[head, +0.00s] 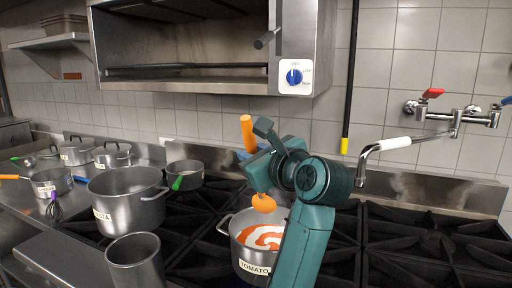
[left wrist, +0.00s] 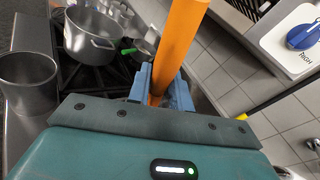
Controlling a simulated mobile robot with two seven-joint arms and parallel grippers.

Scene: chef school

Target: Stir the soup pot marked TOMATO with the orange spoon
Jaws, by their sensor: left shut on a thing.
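The pot marked TOMATO (head: 252,268) stands on the stove at the lower middle of the head view, with a red and white swirled soup (head: 262,236) in it. My left gripper (head: 256,162) is shut on the orange spoon (head: 247,132), holding it close to upright above the pot. The spoon's bowl (head: 264,203) hangs over the pot's far side and looks to be above the soup. In the left wrist view the orange handle (left wrist: 176,45) rises from between the blue fingers (left wrist: 160,88). My left arm hides the pot's right side. My right gripper is not in view.
A large pot marked PASTA (head: 128,200) and a tall metal container (head: 134,262) stand left of the TOMATO pot. A small pan with a green handle (head: 185,174) sits behind. Several smaller pots line the left. A faucet (head: 395,143) juts out at right; the right burners (head: 420,240) are clear.

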